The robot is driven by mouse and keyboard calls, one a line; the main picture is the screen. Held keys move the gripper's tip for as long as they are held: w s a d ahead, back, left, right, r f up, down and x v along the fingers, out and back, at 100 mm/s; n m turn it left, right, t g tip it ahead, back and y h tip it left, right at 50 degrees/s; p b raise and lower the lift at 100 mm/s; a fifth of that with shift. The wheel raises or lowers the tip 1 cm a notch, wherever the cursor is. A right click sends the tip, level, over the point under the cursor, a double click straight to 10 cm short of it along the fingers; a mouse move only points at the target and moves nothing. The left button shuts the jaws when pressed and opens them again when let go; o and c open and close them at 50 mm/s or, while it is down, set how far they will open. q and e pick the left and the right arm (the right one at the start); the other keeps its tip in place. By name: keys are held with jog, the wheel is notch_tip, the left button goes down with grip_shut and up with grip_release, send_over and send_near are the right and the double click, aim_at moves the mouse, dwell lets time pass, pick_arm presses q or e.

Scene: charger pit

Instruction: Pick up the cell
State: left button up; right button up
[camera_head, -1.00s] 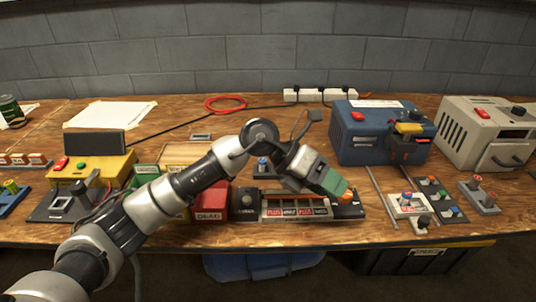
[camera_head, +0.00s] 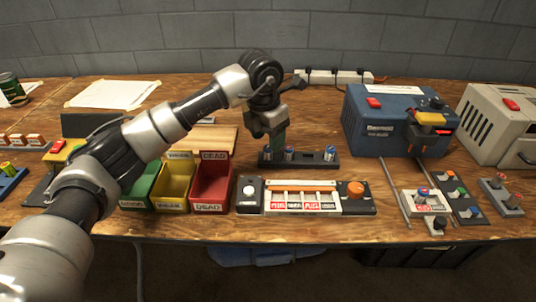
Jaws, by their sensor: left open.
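My left gripper (camera_head: 278,150) points down over the rack's left half, between the left and middle cells in the picture. It is open; its fingertips are partly hidden, and I cannot tell whether they touch a cell. My right gripper is not in view.
The charger (camera_head: 305,186), with labelled slots and an orange knob, lies in front of the rack. Green, yellow and red bins (camera_head: 211,186) stand left of it. A blue machine (camera_head: 388,125) is at the right, with a small tester (camera_head: 424,202) in front.

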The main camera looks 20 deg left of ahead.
aim_at(268, 147)
pick_arm(q)
notch_tip(268, 147, down, 4)
jog(key=shift+w+f+b, duration=0.1)
jog(key=shift+w+b, duration=0.05)
jog(key=shift+b, duration=0.15)
grip_shut()
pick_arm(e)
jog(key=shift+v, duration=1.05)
